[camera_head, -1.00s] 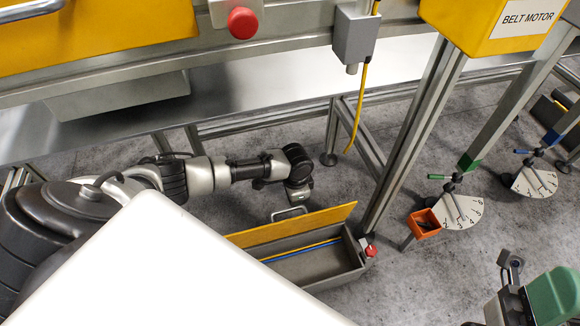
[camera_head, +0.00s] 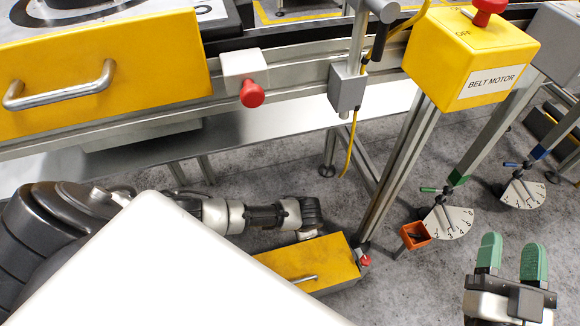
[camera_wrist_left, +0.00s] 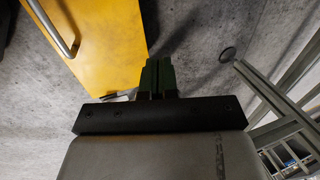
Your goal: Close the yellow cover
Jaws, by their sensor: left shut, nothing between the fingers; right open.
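The yellow cover (camera_head: 300,263) lies over the grey box (camera_head: 328,289) on the floor, its handle facing up. The inside of the box is hidden. In the left wrist view the cover (camera_wrist_left: 100,40) fills the upper left, with part of its metal handle. My left gripper (camera_wrist_left: 157,72) is shut and empty, its dark green fingers near the cover's edge; I cannot tell if they touch it. In the head view my left wrist is just behind the cover, its fingers not clear. My right gripper (camera_head: 513,258) is open and empty at the lower right, far from the cover.
A post with the yellow belt motor box (camera_head: 475,55) stands right of the floor box, which has a red knob (camera_head: 365,260). An orange bin (camera_head: 415,235) and dial plates (camera_head: 447,222) are further right. A large yellow panel (camera_head: 150,65) is on the machine.

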